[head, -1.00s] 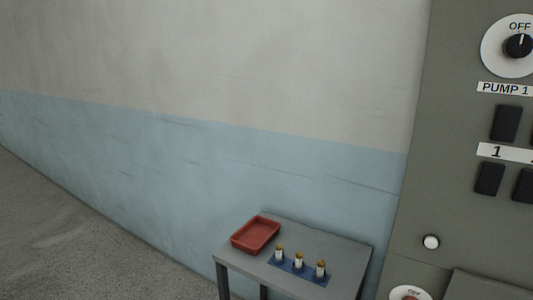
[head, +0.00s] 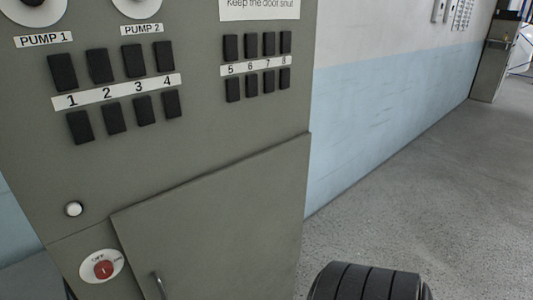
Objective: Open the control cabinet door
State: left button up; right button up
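The grey control cabinet (head: 190,175) fills the left and middle of the head view. Its door (head: 215,225) is in the lower part and looks shut, with its bottom cut off by the picture. A thin metal handle (head: 158,285) is near the door's left edge, at the bottom of the picture. Left of the door is a red rotary switch (head: 104,270) on a white round plate. A white round button (head: 74,209) is above it.
Rows of black switches (head: 108,92) and pump dials (head: 35,8) are on the panel above the door. A blue and white wall (head: 390,85) runs behind. Grey floor (head: 440,180) is open at the right, and another cabinet (head: 494,62) stands far right.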

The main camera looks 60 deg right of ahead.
aim_at(229, 232)
jog(key=z, duration=1.65)
